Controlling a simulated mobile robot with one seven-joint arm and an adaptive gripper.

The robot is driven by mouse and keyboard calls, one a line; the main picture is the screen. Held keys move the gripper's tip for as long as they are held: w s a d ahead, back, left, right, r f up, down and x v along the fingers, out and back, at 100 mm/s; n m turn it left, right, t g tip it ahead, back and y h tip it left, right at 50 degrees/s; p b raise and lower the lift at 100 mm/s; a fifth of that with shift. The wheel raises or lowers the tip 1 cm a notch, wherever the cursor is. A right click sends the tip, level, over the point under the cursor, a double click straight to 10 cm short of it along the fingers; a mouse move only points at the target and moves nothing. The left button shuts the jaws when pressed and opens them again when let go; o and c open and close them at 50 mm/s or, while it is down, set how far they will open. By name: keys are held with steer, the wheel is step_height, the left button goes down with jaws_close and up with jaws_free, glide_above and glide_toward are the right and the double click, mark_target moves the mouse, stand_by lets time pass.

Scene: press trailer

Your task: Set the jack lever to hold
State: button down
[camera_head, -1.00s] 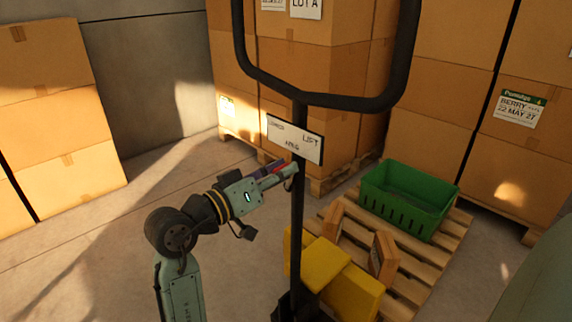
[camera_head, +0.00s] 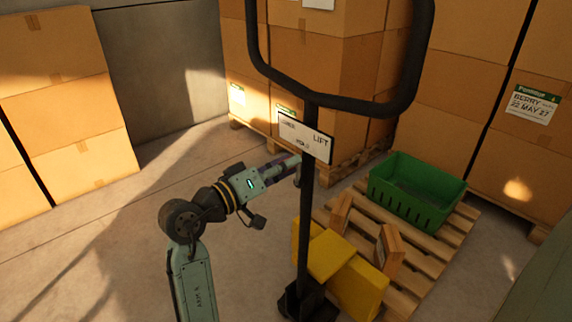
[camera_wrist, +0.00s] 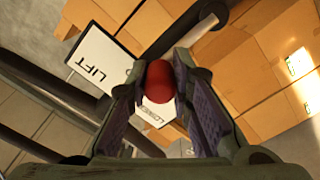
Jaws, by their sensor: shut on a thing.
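The jack's dark upright handle (camera_head: 306,220) stands in the middle of the head view, with a loop grip at its top. A white label plate (camera_head: 300,138) on it reads LIFT at its right end; its other words are small. The plate also shows at an angle in the wrist view (camera_wrist: 92,62), with LIFT and part of LOWER readable. My gripper (camera_head: 297,170) is just below the plate, close beside the handle. In the wrist view its fingers are shut on the red lever knob (camera_wrist: 159,82). The lever's stem is hidden.
The yellow jack body (camera_head: 340,275) stands against a wooden pallet (camera_head: 440,262). A green crate (camera_head: 415,192) and small wooden pieces (camera_head: 388,250) are on the pallet. Stacked cartons (camera_head: 65,90) fill the left and back. The floor on the left is clear.

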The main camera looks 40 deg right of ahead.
steer(key=c, duration=1.4)
jaws_free()
steer(key=shift+a, duration=0.15)
steer(key=a, duration=1.1)
steer(key=shift+s+a, duration=0.4)
